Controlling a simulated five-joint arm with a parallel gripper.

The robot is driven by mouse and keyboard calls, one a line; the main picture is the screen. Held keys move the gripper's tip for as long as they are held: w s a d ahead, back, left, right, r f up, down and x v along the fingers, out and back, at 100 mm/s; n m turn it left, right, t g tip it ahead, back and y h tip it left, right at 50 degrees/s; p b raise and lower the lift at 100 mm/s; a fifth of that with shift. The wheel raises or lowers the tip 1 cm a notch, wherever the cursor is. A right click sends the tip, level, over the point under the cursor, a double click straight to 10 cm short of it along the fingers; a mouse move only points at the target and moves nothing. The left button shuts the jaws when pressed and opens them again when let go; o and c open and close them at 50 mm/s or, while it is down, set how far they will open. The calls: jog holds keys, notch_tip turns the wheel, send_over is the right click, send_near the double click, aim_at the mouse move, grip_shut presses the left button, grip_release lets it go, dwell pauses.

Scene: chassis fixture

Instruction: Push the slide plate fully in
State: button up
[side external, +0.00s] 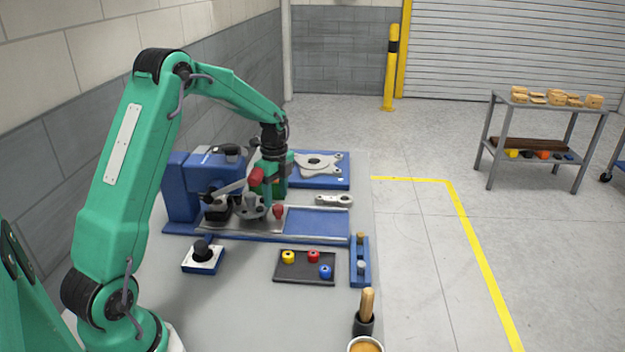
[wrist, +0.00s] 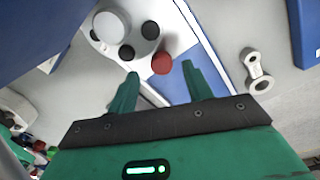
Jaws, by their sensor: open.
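The silver slide plate (side external: 262,226) sits in the blue chassis fixture (side external: 320,222), with bare blue bed showing to its right. A red knob (side external: 278,211) stands near the plate's right end. In the side view my gripper (side external: 274,195) points down above and behind the knob. In the wrist view my gripper (wrist: 160,78) is open and empty. The red knob (wrist: 162,63) appears between and slightly beyond its fingertips; contact cannot be told. A pale part with dark round spots (wrist: 145,32) lies beside the knob.
A lever with a red grip (side external: 257,177) rises close to my gripper. A blue plate with a grey part (side external: 318,166) and a grey link (side external: 334,200) lie behind and right. A dark tray with coloured pieces (side external: 305,268) and a black-knobbed box (side external: 202,256) stand in front.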

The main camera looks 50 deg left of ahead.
jog(key=shift+r, duration=2.15)
jog(key=shift+d+r, duration=0.15)
jog(key=s+d+r+n+t, duration=0.3)
jog(key=s+d+r+n, duration=0.5)
jog(key=d+r, duration=0.4)
jog(key=s+d+n+t, duration=0.3)
jog(key=s+d+n, duration=0.3)
jog(key=s, duration=0.8)
jog(key=shift+s+d, duration=0.35)
jog(key=shift+d, duration=0.6)
